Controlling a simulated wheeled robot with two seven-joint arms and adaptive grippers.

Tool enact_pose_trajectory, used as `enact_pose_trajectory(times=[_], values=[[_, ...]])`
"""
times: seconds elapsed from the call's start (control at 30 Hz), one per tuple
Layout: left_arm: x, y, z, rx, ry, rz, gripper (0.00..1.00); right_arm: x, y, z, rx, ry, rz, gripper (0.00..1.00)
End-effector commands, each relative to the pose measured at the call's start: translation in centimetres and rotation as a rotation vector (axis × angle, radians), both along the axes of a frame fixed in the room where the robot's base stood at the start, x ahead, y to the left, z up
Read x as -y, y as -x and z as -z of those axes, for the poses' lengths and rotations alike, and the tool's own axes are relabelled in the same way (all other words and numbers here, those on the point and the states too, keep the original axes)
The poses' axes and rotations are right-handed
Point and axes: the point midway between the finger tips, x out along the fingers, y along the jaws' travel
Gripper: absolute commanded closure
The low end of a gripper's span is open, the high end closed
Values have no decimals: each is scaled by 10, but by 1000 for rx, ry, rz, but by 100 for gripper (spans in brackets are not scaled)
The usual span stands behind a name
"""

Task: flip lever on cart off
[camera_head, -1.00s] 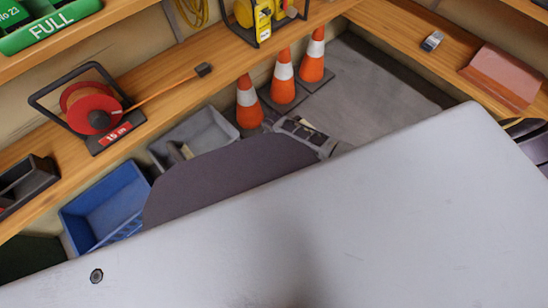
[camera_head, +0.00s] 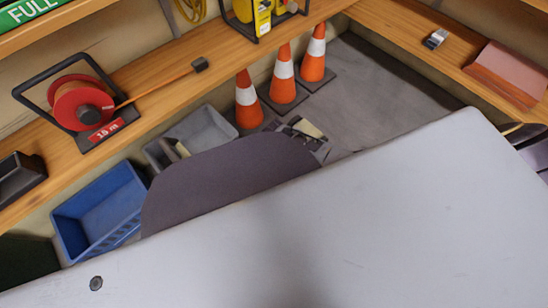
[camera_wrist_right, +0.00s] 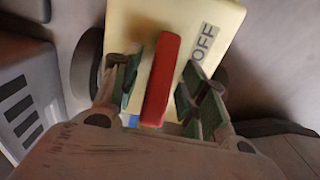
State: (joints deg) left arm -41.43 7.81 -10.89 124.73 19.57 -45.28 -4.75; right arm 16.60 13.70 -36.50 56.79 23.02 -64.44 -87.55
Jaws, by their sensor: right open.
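In the right wrist view a red lever (camera_wrist_right: 162,75) stands out from a cream box (camera_wrist_right: 150,25). An OFF label (camera_wrist_right: 204,42) is on the box, to the right of the lever. My right gripper (camera_wrist_right: 163,88) is open, with one green-padded finger on each side of the lever and gaps showing between. The lever's lower end is close to the gripper body; contact cannot be told. In the head view the lever cannot be made out, and a large pale grey surface hides the lower part. My left gripper is not in view.
In the head view, orange cones (camera_head: 283,75) stand on the floor beyond a grey bin (camera_head: 205,133) and a blue crate (camera_head: 100,212). A wooden shelf (camera_head: 170,75) holds a red cable reel (camera_head: 80,103). Grey floor (camera_head: 375,95) is clear right of the cones.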

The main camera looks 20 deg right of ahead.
Motion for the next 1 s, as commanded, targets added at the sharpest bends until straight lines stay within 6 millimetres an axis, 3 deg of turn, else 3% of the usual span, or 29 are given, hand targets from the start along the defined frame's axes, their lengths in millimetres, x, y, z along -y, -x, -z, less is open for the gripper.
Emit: enact_pose_trajectory(times=[0.43, 0.77, 1.0], values=[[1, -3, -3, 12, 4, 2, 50, 0, 0, 3, -1, 0, 0, 58], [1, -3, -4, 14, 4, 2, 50, 0, 0, 3, -1, 0, 0, 100], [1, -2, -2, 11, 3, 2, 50, 1, 0, 3, -1, 0, 0, 100]])
